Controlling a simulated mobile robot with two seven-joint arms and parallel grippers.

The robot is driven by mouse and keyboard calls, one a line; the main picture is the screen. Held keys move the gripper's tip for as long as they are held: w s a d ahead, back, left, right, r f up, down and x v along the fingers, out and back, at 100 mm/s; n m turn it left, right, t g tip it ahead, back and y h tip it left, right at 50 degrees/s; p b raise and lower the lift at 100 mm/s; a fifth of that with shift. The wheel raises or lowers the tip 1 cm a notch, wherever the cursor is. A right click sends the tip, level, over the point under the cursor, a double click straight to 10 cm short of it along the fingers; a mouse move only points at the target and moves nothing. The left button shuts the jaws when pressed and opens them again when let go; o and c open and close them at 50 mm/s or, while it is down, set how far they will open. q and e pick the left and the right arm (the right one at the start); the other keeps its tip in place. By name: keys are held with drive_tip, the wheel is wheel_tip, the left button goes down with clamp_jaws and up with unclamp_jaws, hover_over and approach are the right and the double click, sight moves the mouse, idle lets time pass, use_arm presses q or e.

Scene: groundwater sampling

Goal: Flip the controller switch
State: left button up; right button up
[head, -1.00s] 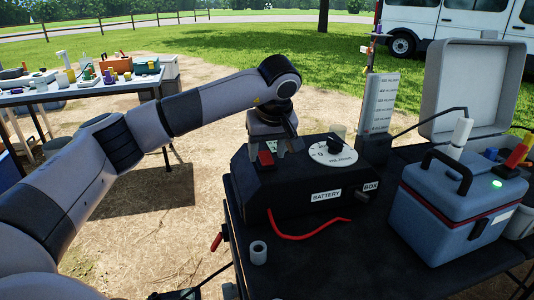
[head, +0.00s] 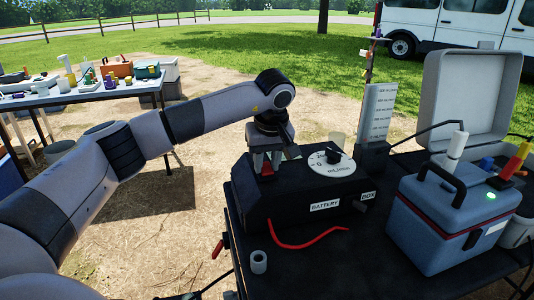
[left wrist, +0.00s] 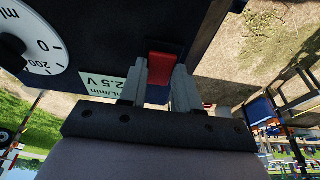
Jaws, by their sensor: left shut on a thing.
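The controller is a black box (head: 285,205) labelled BATTERY BOX on the dark table, with a white dial (head: 331,163) on top. Its red switch (head: 267,168) is at the left end of the top, partly hidden by my fingers in the head view. The red switch also shows in the left wrist view (left wrist: 160,68), between the fingers. My left gripper (head: 266,164) points down over it, its fingers shut on the switch from both sides. A label reading 2.5 V (left wrist: 103,82) is beside the switch. My right gripper is not in view.
A blue cooler box (head: 450,220) with a green light stands to the right, before an open grey case (head: 470,95). A white graduated board (head: 377,115) stands behind the controller. A red cable (head: 300,245) and a small white cylinder (head: 259,261) are in front.

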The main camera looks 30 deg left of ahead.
sight(266, 167)
use_arm(q)
drive_tip(key=p, duration=0.1)
drive_tip(key=g+h+p, duration=0.1)
drive_tip(key=p, duration=0.1)
drive_tip(key=shift+w+a+r, duration=0.15)
drive_tip(key=shift+a+r, duration=0.05)
drive_tip(key=shift+r, duration=0.15)
drive_tip(key=shift+w+a+f+g+h+p, duration=0.1)
drive_tip(key=shift+g+h+p, duration=0.2)
drive_tip(key=shift+h+p, duration=0.35)
drive_tip(key=shift+f+p, duration=0.15)
drive_tip(key=shift+p, duration=0.15)
drive_tip(key=o, duration=1.1)
drive_tip(key=shift+c, duration=0.2)
wheel_tip(266, 167, up, 7)
drive_tip(key=shift+r, duration=0.1)
